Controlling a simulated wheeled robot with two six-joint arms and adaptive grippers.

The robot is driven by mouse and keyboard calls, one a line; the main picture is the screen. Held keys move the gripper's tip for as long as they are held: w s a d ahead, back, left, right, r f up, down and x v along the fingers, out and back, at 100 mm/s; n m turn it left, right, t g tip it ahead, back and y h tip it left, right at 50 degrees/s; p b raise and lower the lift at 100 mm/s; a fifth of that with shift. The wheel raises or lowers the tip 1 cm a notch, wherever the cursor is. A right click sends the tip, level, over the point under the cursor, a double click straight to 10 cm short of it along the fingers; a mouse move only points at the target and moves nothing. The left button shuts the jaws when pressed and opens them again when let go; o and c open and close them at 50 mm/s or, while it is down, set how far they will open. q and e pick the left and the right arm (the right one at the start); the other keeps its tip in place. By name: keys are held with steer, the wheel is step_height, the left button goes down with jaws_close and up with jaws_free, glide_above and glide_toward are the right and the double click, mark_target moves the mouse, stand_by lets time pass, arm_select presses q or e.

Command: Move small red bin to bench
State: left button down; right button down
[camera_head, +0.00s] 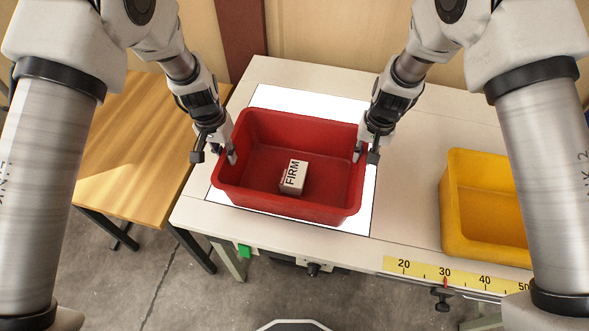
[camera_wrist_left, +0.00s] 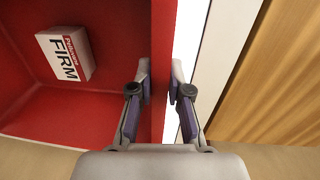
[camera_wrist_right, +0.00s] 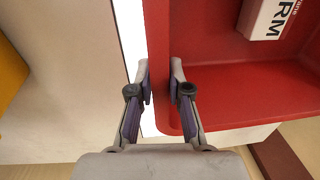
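The red bin (camera_head: 285,206) is over a white panel on the pale worktop (camera_head: 270,228). I cannot tell whether it rests there or hangs just above. A small white box marked FIRM (camera_head: 293,176) lies inside it.
A yellow bin (camera_head: 485,250) stands on the worktop at the right. A wooden table (camera_head: 130,145) is at the left, beside the worktop, and its top looks empty. A yellow ruler strip (camera_head: 450,275) runs along the worktop's front edge. A wall is behind.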

arm_select(q)
steer(key=shift+s+r, duration=0.1)
arm_select(e)
steer(key=shift+s+r, duration=0.1)
